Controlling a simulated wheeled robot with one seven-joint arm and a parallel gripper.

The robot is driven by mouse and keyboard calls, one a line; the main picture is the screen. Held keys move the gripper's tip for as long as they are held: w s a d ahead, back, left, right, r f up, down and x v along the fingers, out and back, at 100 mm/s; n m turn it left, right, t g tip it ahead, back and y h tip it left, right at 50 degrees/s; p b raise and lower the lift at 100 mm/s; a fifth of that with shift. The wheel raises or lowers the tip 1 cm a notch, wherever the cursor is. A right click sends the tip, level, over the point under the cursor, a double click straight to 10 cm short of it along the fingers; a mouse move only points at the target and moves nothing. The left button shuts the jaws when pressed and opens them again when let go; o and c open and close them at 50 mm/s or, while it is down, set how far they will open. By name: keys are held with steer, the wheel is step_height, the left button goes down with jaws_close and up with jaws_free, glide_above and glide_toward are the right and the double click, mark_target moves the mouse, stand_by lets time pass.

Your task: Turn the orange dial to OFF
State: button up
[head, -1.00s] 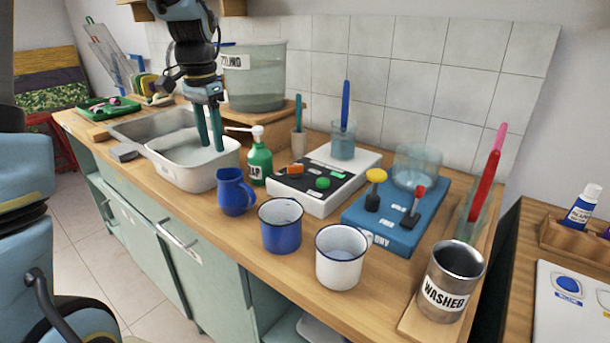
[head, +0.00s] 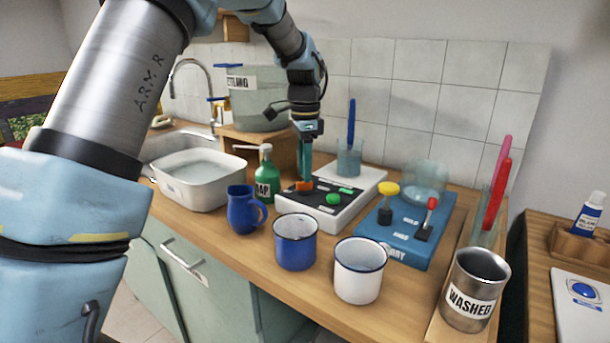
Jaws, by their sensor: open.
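The orange dial (head: 304,186) sits at the left of the black panel on a white box (head: 344,211). A green dial (head: 334,199) and a green button or switch are on the same panel. The small panel labels are too small to read, so I cannot tell the dial's setting. My gripper (head: 304,180) points down right at the orange dial. It is open, with its fingers seen nearly edge-on. I cannot tell whether they touch the dial.
A green soap bottle (head: 266,177) stands close left of the box. A blue jug (head: 243,210), a blue mug (head: 295,242) and a white mug (head: 359,270) stand in front. A blue board (head: 405,232) with yellow and red knobs is to the right.

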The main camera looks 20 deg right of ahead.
mark_target(304, 187)
steer(key=shift+f, duration=1.3)
steer(key=shift+c, duration=0.2)
jaws_close()
